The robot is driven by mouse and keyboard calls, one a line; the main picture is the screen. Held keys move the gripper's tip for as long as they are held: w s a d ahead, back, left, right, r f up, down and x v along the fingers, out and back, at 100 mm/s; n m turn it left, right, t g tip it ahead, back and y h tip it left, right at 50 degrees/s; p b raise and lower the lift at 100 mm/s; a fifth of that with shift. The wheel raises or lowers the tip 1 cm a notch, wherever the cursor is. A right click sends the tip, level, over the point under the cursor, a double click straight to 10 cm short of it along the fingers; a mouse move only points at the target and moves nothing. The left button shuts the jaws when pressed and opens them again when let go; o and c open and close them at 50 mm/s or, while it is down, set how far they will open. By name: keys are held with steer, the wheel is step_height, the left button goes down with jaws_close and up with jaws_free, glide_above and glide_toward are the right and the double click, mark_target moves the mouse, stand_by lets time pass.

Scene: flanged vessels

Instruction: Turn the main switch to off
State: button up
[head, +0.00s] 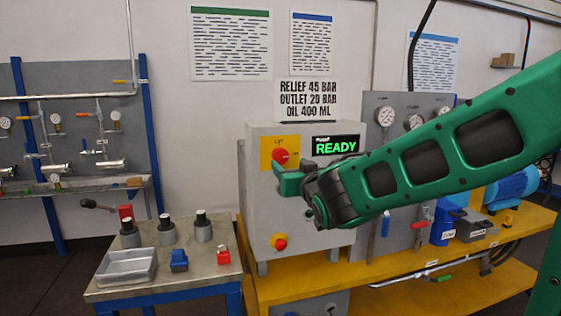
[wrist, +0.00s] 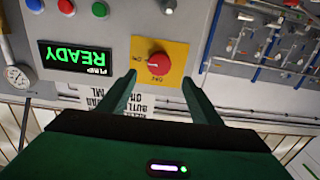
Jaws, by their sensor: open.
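The main switch is a red rotary knob (head: 280,156) on a yellow plate (head: 266,152), on the front of the grey control box (head: 257,203). In the upside-down wrist view the knob (wrist: 159,64) shows a pale mark that seems to point left, towards a label that looks like ON. Another small label, apparently OFF, lies below the knob there. My gripper (head: 284,182) is just in front of and slightly below the knob in the head view. In the wrist view its two fingers (wrist: 159,75) are spread on either side of the knob, apart from it, with nothing between them.
A green READY display (head: 337,146) sits right of the knob. A low table (head: 200,268) with a tray (head: 127,266) and small parts stands left. Gauges and valves are at right, behind my arm.

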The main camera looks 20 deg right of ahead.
mark_target(281, 157)
steer(key=w, duration=0.9)
steer(key=shift+w, duration=0.1)
steer(key=c, duration=1.1)
